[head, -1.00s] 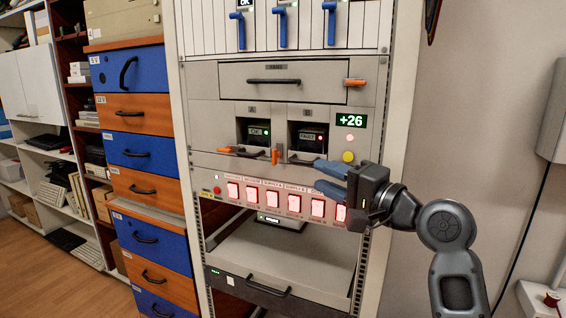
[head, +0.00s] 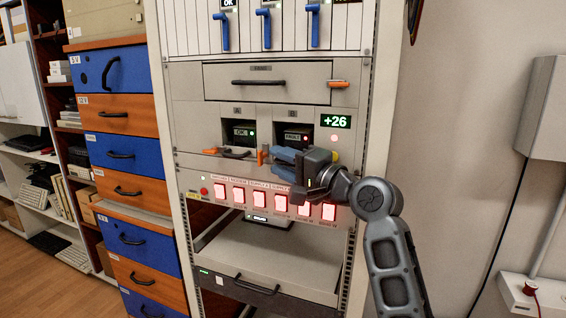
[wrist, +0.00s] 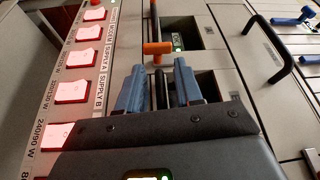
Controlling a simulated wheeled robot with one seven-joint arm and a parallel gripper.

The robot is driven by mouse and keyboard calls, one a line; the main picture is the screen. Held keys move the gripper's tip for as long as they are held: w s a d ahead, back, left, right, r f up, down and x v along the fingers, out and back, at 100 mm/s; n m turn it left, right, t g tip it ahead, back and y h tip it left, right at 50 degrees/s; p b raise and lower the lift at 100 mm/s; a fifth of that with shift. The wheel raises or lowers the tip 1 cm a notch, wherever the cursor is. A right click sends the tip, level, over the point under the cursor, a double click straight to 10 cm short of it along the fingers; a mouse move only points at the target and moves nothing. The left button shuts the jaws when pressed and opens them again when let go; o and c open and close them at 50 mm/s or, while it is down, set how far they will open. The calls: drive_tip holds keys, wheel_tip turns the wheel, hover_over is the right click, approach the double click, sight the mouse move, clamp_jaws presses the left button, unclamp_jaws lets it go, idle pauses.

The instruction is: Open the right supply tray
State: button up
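The right supply tray B (head: 293,136) is in the rack, with a dark window and a red-lit display that seems to read FAULT. Its dark bar handle (wrist: 160,88) shows in the wrist view between the blue fingers of my gripper (wrist: 160,86). The fingers are apart, one on each side of the bar, with small gaps visible. In the head view my gripper (head: 276,163) is at the handle and hides most of it. An orange latch (head: 262,157) stands upright just left of the handle; it also shows in the wrist view (wrist: 158,48).
Tray A (head: 241,133), with a green-lit display, is left of B with its own handle and orange latch (head: 210,151). Lit red switches (head: 260,199) run in a row just below. A wide drawer (head: 265,81) is above. A green +26 display (head: 336,121) is right of B.

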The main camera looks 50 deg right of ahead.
drive_tip(key=shift+c, duration=0.5)
clamp_jaws()
